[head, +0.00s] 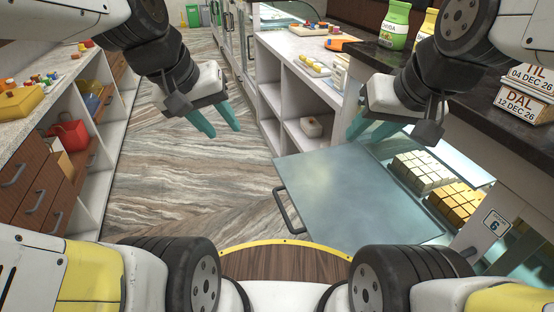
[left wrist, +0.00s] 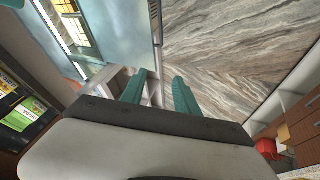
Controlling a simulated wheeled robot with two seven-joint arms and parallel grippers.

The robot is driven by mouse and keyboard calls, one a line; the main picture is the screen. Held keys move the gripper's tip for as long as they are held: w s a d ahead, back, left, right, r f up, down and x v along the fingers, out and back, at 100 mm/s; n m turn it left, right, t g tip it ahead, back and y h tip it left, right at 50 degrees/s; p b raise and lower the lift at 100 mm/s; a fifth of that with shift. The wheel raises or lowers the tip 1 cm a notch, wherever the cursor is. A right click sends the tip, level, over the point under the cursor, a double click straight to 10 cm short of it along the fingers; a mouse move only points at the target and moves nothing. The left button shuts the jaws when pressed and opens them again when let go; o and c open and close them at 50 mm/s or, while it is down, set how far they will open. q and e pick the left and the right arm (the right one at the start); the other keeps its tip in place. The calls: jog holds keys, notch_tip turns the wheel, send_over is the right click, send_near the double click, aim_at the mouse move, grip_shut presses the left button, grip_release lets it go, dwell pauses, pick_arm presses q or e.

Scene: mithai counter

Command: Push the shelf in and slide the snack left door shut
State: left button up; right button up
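A flat grey-blue panel (head: 350,195) with a dark bar handle (head: 285,210) on its left edge juts out from the snack case into the aisle. It also shows in the left wrist view (left wrist: 120,30). I cannot tell if it is the door or the shelf. Behind it, white sweets (head: 420,170) and yellow sweets (head: 455,200) sit in rows inside the case, under a glass pane (head: 440,157). My left gripper (head: 225,132) is open and empty over the aisle, left of the panel. My right gripper (head: 359,140) looks open and empty, above the panel's far edge.
A dark countertop (head: 480,125) with jars (head: 395,25) and date signs (head: 527,102) stands at the right. White open shelving (head: 270,75) lies beyond the panel. Wooden drawers (head: 40,185) line the left. The marbled floor (head: 170,185) between is clear.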

pick_arm(q)
jog(key=w+f+n, duration=0.1)
jog(key=w+f+n+g, duration=0.1)
jog(key=w, duration=0.1)
jog(key=w+f+n+h, duration=0.1)
jog(key=w, duration=0.1)
jog(key=shift+w+d+n+g, duration=0.2)
jog(key=shift+d+n+g, duration=0.1)
jog(key=shift+d, duration=0.1)
grip_shut()
jog(key=w+a+f+n+h, duration=0.2)
jog(key=w+f+n+h, duration=0.1)
jog(key=w+f+n, duration=0.75)
jog(key=w+a+f+n+h, duration=0.25)
jog(key=w+f+n, duration=0.4)
jog(key=f, duration=0.75)
jog(key=w+d+r+x, duration=0.1)
jog(key=x, duration=1.2)
jog(key=shift+w+r, duration=0.15)
jog(key=shift+r, duration=0.15)
